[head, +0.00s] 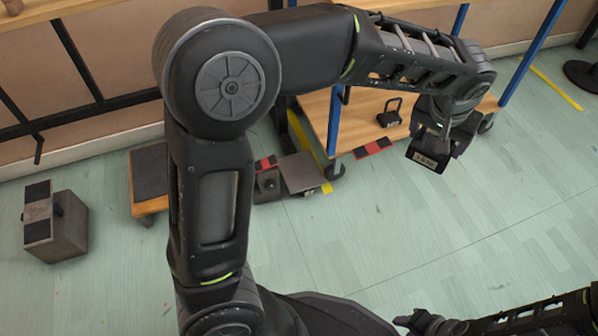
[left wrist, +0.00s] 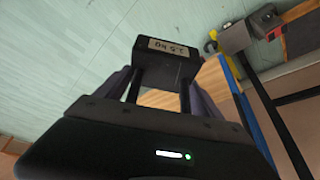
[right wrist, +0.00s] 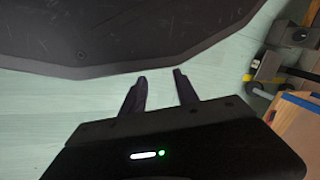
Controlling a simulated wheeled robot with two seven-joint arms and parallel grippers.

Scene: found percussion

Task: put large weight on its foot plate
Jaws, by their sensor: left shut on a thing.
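A flat grey plate (head: 302,173) lies low beside the trolley, and a red and black plate (head: 373,148) lies at the trolley's front edge. I cannot tell which is the foot plate. My right gripper (right wrist: 162,88) is open and empty, low at the right of the head view.
A smaller dark weight with a handle (head: 389,114) stands on the wooden trolley (head: 350,118). A grey box (head: 66,235) stands at the left.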

